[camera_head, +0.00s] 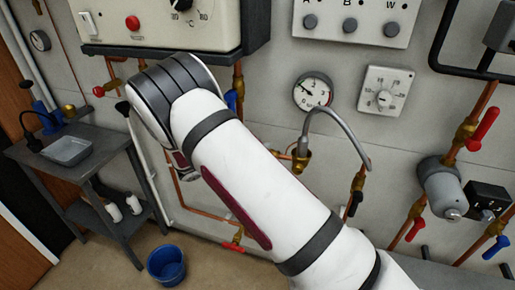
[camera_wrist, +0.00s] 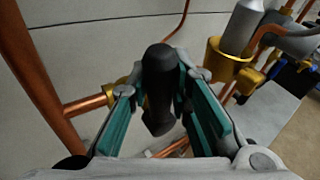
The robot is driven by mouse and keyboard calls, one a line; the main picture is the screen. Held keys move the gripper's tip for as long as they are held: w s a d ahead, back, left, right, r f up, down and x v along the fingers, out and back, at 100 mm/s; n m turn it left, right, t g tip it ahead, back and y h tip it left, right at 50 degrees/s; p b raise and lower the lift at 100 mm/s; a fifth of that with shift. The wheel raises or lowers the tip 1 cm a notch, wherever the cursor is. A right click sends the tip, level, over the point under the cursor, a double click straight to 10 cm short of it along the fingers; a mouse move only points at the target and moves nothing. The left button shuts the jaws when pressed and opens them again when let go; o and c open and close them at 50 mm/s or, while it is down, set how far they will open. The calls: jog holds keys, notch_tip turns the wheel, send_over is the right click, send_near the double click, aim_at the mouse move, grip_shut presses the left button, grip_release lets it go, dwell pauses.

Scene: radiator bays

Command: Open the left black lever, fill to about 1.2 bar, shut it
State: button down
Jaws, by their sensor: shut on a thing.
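In the wrist view, the teal-padded fingers of my gripper (camera_wrist: 157,90) are closed on the sides of a black lever (camera_wrist: 160,62). The lever sits by a brass valve fitting (camera_wrist: 131,101) on a copper pipe. My arm hides this lever and my gripper in the head view. A round pressure gauge (camera_head: 313,92) is on the wall above; its reading is too small to tell surely. A grey braided hose (camera_head: 334,117) arches from a brass fitting (camera_head: 302,160) beside my arm. Another black lever (camera_head: 354,204) is at its right end.
Red levers (camera_head: 483,129) and a blue lever (camera_head: 496,247) are on pipes at right, near a grey pump (camera_head: 442,188). A boiler box (camera_head: 170,22) overhangs at upper left. A blue bucket (camera_head: 166,266) stands on the floor by a side table (camera_head: 105,145).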

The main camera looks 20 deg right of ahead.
jog(key=shift+s+d+r+m+y+p, duration=0.1)
jog(key=shift+s+d+m+y+p, duration=0.35)
jog(key=shift+m+y, duration=0.2)
jog(key=shift+w, duration=0.1)
jog(key=c, duration=1.4)
grip_release()
jog(key=shift+c, duration=0.2)
jog(key=shift+a, duration=0.1)
jog(key=v, duration=1.2)
